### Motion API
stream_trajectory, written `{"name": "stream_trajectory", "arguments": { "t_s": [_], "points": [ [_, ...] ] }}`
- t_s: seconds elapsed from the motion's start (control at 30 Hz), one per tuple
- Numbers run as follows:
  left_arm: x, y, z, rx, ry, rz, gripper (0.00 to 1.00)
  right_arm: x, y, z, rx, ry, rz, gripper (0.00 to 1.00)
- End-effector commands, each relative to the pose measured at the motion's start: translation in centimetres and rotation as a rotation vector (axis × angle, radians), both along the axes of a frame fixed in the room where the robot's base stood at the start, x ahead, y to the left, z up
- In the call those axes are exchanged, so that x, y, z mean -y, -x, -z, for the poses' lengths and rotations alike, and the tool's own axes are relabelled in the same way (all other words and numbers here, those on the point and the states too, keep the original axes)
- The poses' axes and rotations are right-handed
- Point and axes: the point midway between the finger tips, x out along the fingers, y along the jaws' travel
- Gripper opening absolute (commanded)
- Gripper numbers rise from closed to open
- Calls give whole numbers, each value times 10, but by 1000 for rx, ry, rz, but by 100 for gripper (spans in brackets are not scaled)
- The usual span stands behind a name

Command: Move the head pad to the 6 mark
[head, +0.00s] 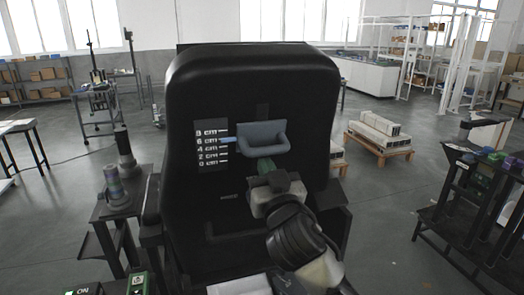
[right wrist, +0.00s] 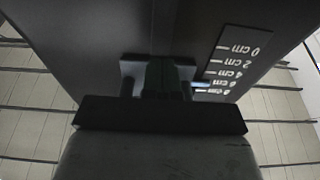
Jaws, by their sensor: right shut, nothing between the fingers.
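The blue-grey head pad (head: 264,138) sits on the front of a tall black panel (head: 300,90). A light blue pointer (head: 228,140) sticks out from its left side and lies level with the 6 cm line of the white scale (head: 210,148), as well as I can tell. My right gripper (head: 265,167) is shut and empty, just below the pad; whether it touches the pad is not clear. In the right wrist view the pad (right wrist: 130,70) is partly hidden behind the shut fingers, and the scale (right wrist: 232,65) appears upside down. My left gripper is not in view.
A dark rack with several items (head: 470,190) stands at the right. A small dark stand (head: 122,205) carries a cylinder at the left. Pallets with white boxes (head: 380,133) lie on the floor behind. The space in front of the panel's upper part is clear.

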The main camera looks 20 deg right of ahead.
Motion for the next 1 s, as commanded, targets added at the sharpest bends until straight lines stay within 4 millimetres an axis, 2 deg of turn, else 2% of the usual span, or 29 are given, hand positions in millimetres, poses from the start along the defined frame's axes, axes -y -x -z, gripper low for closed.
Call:
{"name": "stream_trajectory", "arguments": {
  "t_s": [0.27,1.0],
  "points": [
    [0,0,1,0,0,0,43,0,5,2,0,-1,-1,0],
    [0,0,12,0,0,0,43,2,62,20,-1,-2,-2,0]
  ]
}}
